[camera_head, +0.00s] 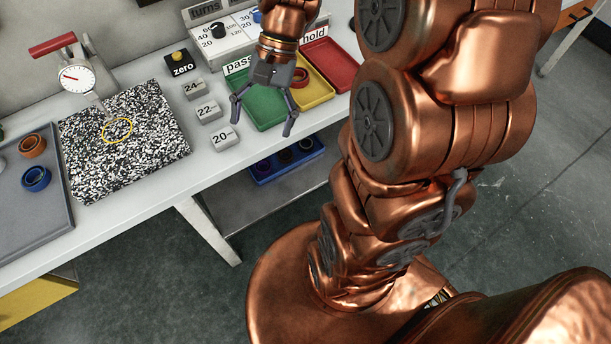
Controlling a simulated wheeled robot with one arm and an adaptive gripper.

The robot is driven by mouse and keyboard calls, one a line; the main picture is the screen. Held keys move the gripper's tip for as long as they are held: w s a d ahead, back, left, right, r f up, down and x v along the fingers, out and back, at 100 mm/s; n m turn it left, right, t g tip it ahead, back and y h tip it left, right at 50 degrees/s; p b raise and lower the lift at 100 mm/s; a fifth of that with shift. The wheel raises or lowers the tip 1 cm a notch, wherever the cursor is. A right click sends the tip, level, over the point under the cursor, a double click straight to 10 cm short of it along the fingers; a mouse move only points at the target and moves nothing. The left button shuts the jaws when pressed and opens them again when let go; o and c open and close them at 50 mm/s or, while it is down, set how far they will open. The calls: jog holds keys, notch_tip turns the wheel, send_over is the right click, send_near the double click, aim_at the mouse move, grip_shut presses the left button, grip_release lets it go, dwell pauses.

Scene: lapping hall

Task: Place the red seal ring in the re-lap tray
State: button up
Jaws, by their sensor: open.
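The red seal ring (300,77) lies in the yellow tray (322,93), close to the tray's left side. The yellow tray stands between the green tray labelled "pass" (262,108) and the red tray labelled "hold" (334,66); its own label is hidden behind my arm. My gripper (262,124) is open, with its fingers apart and nothing between them. It shows over the green tray, left of the red ring and apart from it. Its height above the tray is hard to tell.
Number blocks (209,110) stand left of the trays. A speckled plate (150,143) with a dial gauge (77,77) is further left. A grey tray (45,212) holds an orange ring (32,146) and a blue ring (36,179). A blue bin (262,174) sits on the lower shelf.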

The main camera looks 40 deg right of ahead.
jog(key=s+f+n+h, duration=0.1)
jog(key=s+n+h, duration=0.4)
jog(key=s, duration=0.9)
jog(key=shift+a+f+n+t+h, duration=0.2)
jog(key=shift+a+n+t+h, duration=0.2)
jog(key=shift+n, duration=1.4)
notch_tip(320, 180, up, 6)
jog(key=p, duration=0.6)
jog(key=shift+d, duration=0.1)
